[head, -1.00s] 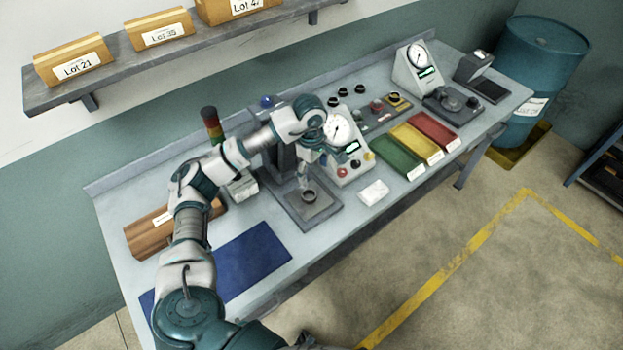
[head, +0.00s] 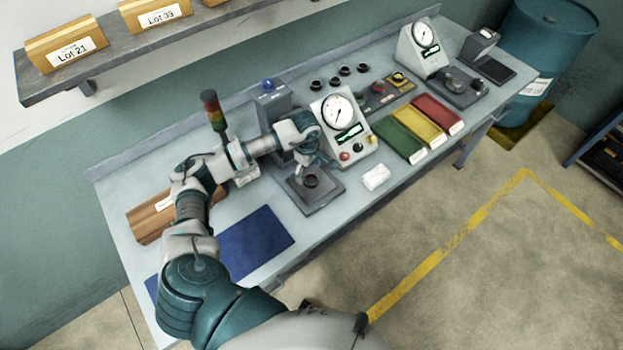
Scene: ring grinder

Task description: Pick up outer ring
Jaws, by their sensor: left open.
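A small dark ring (head: 311,181) sits on the grey square plate (head: 322,197) of the grinder station. My left gripper (head: 302,172) is just behind and to the left of this ring, close above the plate. Its fingers are small and partly hidden by my wrist; it is open and I see nothing held. Whether it touches the ring, I cannot tell. Several other dark rings (head: 333,82) stand at the back of the bench. My right gripper is not in view.
A gauge box with buttons (head: 341,130) stands right of my wrist. Green, yellow and red trays (head: 420,124) lie farther right. A white block (head: 376,178) lies by the front edge. A signal light (head: 213,108) stands behind my arm. A blue mat (head: 250,243) is clear.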

